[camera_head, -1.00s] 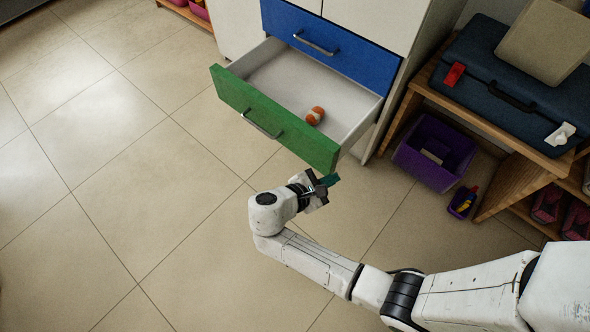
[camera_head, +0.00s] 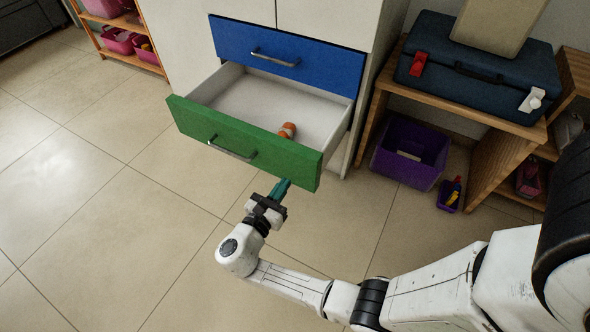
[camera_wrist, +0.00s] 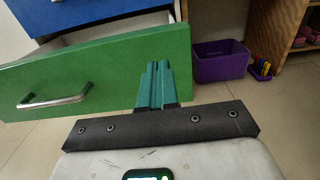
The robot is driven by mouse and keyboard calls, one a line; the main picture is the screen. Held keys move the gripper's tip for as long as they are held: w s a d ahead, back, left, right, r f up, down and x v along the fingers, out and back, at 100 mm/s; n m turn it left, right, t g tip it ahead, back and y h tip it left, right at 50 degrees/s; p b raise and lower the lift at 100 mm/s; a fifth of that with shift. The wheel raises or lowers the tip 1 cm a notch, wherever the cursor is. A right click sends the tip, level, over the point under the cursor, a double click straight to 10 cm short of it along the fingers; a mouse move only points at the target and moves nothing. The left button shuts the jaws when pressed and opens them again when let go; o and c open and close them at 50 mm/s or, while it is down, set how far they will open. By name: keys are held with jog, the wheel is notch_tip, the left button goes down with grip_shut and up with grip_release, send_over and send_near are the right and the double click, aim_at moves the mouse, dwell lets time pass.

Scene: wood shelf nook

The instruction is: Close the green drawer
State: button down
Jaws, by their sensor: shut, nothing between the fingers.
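The green drawer (camera_head: 240,143) is pulled open below a shut blue drawer (camera_head: 285,56) in a white cabinet. Its green front and metal handle (camera_head: 231,148) face me, and an orange and white object (camera_head: 287,130) lies inside. My gripper (camera_head: 283,184) is shut and empty, with its teal fingers just in front of the right part of the green front. In the wrist view the shut fingers (camera_wrist: 157,84) overlap the green front (camera_wrist: 100,72) right of its handle (camera_wrist: 56,101). I cannot tell whether they touch it.
A wooden bench (camera_head: 466,116) with a dark blue case (camera_head: 478,70) stands right of the cabinet. A purple bin (camera_head: 408,154) and a small purple tray (camera_head: 450,196) are on the floor below it. The tiled floor at left is clear.

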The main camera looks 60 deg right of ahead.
aim_at(301, 160)
jog(key=d+b, duration=0.1)
jog(key=d, duration=0.5)
jog(key=shift+f+b, duration=0.1)
jog(key=shift+b, duration=0.2)
jog(key=shift+w+d, duration=0.1)
jog(key=shift+d, duration=0.65)
jog(key=shift+d, duration=0.1)
